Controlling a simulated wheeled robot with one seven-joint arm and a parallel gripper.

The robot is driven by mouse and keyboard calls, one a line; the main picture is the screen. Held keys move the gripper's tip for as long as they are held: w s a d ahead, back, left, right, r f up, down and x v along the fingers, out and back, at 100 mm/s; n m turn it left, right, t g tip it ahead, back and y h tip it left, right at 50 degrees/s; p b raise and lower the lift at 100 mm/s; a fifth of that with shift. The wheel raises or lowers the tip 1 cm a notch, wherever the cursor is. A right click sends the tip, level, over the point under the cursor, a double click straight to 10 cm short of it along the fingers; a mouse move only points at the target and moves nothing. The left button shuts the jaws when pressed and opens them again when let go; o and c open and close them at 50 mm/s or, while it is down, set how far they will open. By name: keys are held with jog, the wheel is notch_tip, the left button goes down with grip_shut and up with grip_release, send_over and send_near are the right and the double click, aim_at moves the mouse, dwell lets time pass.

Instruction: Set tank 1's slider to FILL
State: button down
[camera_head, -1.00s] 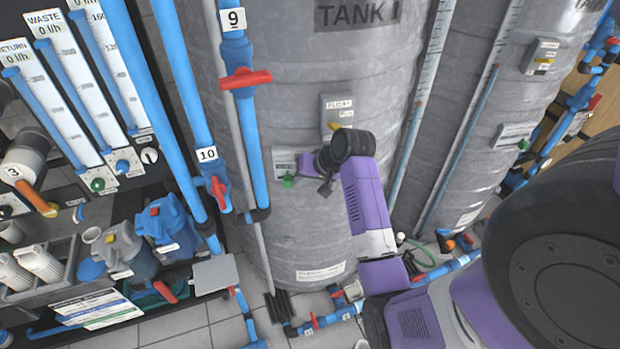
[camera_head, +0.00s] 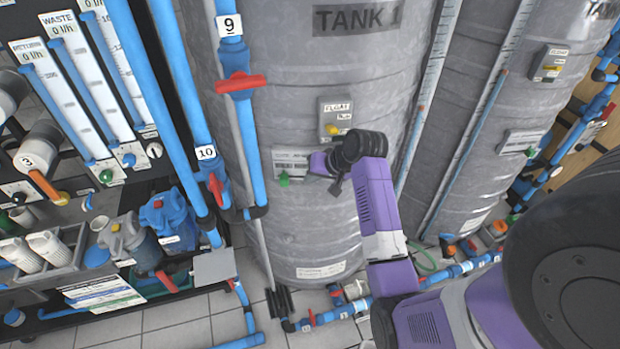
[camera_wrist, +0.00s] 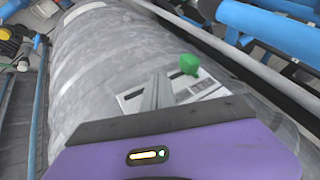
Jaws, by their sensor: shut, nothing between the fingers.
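Tank 1 (camera_head: 317,110) is the large grey cylinder in the middle of the head view, with its name label near the top. Its slider plate (camera_head: 291,162) is a pale panel low on the tank's front. The green slider knob (camera_head: 283,180) sticks out near the plate's left end. My gripper (camera_head: 337,188) is shut and empty, just right of the knob and apart from it, covering the plate's right side. In the wrist view the green knob (camera_wrist: 190,63) stands right of my closed fingers (camera_wrist: 158,90), over the plate (camera_wrist: 208,88). The plate's lettering is unreadable.
A grey float box (camera_head: 335,117) with a yellow knob sits just above my gripper. Blue pipes with a red valve handle (camera_head: 241,83) run down left of the slider plate.

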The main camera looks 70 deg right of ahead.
jog(key=v, duration=0.8)
jog(key=shift+s+b, duration=0.15)
jog(key=shift+b, duration=0.15)
jog(key=shift+a+r, duration=0.1)
jog(key=shift+a, duration=0.05)
jog(key=s+a+f+n+t+h, duration=0.1)
jog(key=a+f+n, duration=0.15)
jog(key=a, duration=0.35)
jog(key=s+a+f+n+t+b, duration=0.1)
jog(key=a+f+n, duration=0.1)
jog(key=a+f, duration=0.35)
jog(key=s+a+f+n+t+h, duration=0.1)
jog(key=a+f+n, duration=0.1)
jog(key=a, duration=0.6)
jog(key=s+a+r+n+t+y, duration=0.2)
jog(key=s+a+r+n, duration=0.1)
jog(key=s+a+r, duration=0.3)
jog(key=s+a+r+n+t+y, duration=0.2)
jog(key=s+a+r, duration=0.3)
jog(key=a, duration=0.6)
jog(key=shift+s+r+n+t+b, duration=0.45)
jog(key=shift+s+n+t, duration=0.1)
jog(key=shift+s, duration=0.1)
